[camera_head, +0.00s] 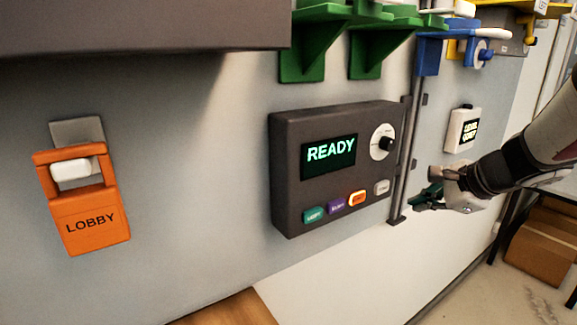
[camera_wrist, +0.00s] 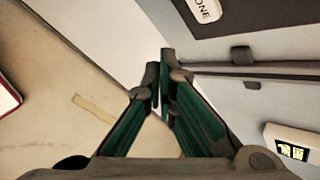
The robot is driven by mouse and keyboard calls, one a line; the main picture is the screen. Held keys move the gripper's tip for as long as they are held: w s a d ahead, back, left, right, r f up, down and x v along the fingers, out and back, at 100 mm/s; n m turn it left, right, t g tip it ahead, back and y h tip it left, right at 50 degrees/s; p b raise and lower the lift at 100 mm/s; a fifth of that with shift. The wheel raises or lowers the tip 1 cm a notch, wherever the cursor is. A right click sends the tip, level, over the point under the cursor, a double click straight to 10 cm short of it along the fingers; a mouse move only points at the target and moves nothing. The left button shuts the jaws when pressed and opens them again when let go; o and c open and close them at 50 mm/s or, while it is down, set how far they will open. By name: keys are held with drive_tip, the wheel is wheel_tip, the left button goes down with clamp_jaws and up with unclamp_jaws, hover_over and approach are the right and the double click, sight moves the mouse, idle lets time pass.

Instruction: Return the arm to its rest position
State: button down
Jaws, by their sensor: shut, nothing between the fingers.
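My gripper (camera_head: 424,198) is at the right in the head view, in front of the wall and just right of a vertical rail. My arm comes in from the right edge. In the wrist view my gripper (camera_wrist: 161,75) has its two green-sided fingers meeting at the tips, shut with nothing between them. A dark paging panel (camera_head: 330,205) on the wall shows READY on its screen, with a round knob and several coloured buttons below. Its edge also shows at the top right of the wrist view (camera_wrist: 245,15).
An orange LOBBY holder (camera_head: 92,222) hangs on the wall at left. Green brackets (camera_head: 305,55) and a blue bracket (camera_head: 428,55) jut out above. A small white display box (camera_head: 462,130) and the rail (camera_head: 402,165) are near my gripper. Cardboard boxes (camera_head: 543,240) stand at lower right.

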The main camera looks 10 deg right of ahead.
drive_tip(key=s+a+r+n+g+y, duration=0.1)
drive_tip(key=s+a+r+n, duration=0.15)
drive_tip(key=a+n, duration=0.4)
drive_tip(key=s+a+r+n+g+y, duration=0.15)
drive_tip(key=s+a+n, duration=0.25)
drive_tip(key=a, duration=0.6)
drive_tip(key=s+a+n+h, duration=0.2)
drive_tip(key=s+n, duration=0.3)
drive_tip(key=s, duration=0.2)
drive_tip(key=s+a+f+n+g+h, duration=0.1)
drive_tip(key=s+a+n, duration=0.2)
drive_tip(key=s+n, duration=0.3)
drive_tip(key=shift+s+f+h, duration=0.25)
drive_tip(key=shift+s+h, duration=0.1)
drive_tip(key=shift+s, duration=0.15)
